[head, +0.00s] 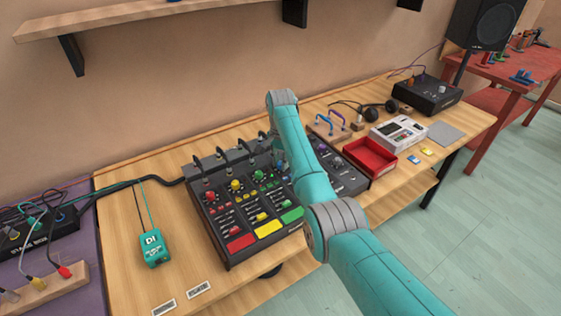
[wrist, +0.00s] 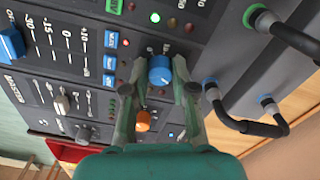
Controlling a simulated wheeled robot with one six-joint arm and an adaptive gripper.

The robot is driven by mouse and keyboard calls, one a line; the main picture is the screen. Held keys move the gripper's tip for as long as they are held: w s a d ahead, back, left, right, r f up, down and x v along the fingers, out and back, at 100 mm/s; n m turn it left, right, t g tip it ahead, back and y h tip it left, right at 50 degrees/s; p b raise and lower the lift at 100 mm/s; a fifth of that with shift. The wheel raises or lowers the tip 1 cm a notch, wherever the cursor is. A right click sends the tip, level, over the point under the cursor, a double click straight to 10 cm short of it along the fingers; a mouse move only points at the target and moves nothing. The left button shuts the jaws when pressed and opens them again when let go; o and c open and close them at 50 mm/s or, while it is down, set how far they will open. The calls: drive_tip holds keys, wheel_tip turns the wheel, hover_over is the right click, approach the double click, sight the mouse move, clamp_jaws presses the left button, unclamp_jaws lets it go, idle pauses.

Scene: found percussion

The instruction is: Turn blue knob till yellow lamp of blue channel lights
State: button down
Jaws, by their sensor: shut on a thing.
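The mixer (head: 238,250) lies on the wooden table, with red, yellow and green channels showing in the head view. My arm hides its blue part there. In the wrist view the blue knob (wrist: 160,69) stands on the dark panel. My gripper (wrist: 158,80) has one finger on each side of it and is shut on it. A small lamp (wrist: 155,17) beside the green label glows pale yellow-green. A small red lamp (wrist: 125,42) sits by the blue buttons (wrist: 110,40). I cannot make out which lamp is the blue channel's yellow one.
An orange knob (wrist: 143,120) sits close below the fingers. Black cable plugs (wrist: 250,127) stand to the right. A red tray (head: 370,160), a white device (head: 398,134) and headphones (head: 370,112) are right of the mixer; a teal DI box (head: 154,249) is left.

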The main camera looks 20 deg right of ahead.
sight(280, 163)
drive_tip(key=shift+m, duration=2.9)
drive_tip(key=c, duration=0.9)
unclamp_jaws()
drive_tip(key=shift+c, duration=0.2)
wheel_tip(280, 163, up, 12)
